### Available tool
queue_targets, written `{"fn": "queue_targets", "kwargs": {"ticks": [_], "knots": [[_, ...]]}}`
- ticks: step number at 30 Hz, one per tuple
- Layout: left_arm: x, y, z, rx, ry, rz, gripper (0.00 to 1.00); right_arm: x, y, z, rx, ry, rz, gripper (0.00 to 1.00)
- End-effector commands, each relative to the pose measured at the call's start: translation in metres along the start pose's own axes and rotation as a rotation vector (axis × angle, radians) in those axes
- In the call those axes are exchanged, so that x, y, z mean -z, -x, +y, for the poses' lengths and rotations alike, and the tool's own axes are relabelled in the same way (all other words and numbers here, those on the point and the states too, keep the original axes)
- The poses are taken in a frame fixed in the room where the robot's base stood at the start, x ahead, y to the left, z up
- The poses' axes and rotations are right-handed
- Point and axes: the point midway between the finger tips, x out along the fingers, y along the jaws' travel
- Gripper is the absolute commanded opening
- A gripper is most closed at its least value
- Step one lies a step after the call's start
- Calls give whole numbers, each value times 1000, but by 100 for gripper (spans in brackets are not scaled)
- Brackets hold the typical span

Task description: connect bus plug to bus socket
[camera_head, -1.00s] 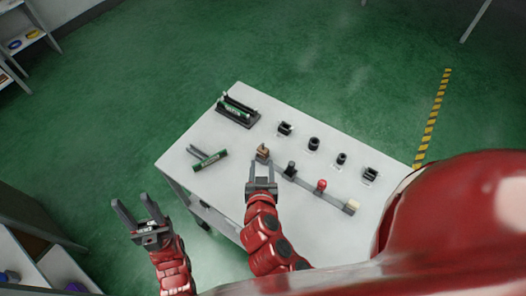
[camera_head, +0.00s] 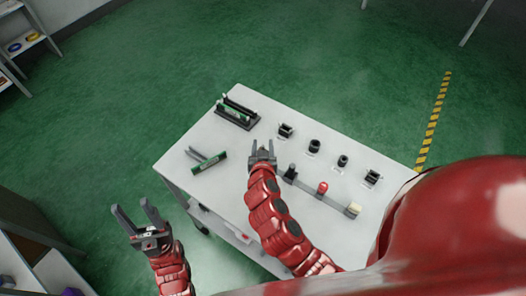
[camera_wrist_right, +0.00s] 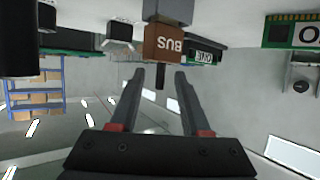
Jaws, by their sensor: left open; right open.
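The brown bus plug (camera_wrist_right: 168,45), with the word BUS upside down on it, hangs just beyond my right fingertips in the right wrist view. In the head view, my right gripper (camera_head: 263,145) is at the left end of the rail on the white table, over the plug, and mostly hides it. The right fingers are open, one toward each side of the plug, not closed on it. My left gripper (camera_head: 134,215) is open and empty, off the table's left side. Black sockets stand in a row, including a square one (camera_head: 286,130); I cannot tell which is the bus socket.
The grey rail also carries a black plug (camera_head: 290,172), a red knob (camera_head: 322,188) and a cream plug (camera_head: 354,209). A green board (camera_head: 209,163) leans on a bar at left. A black holder with green boards (camera_head: 236,113) sits at the back corner.

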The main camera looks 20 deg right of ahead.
Motion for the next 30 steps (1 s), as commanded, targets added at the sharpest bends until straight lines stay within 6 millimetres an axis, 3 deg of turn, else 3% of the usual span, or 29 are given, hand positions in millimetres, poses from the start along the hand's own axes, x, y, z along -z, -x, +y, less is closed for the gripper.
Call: {"fn": "queue_targets", "kwargs": {"ticks": [1,6,16,24,30], "knots": [[2,-10,0,0,0,0,50,4,-4,1,-2,3,-2,47],[3,-16,-1,0,0,0,50,0,-22,1,-2,3,-1,47],[3,-16,-1,0,0,0,50,-1,-28,0,1,0,1,47],[3,-16,-1,0,0,0,50,-1,-28,0,1,1,1,0],[3,-16,-1,0,0,0,50,-1,-28,0,1,1,0,0]]}}
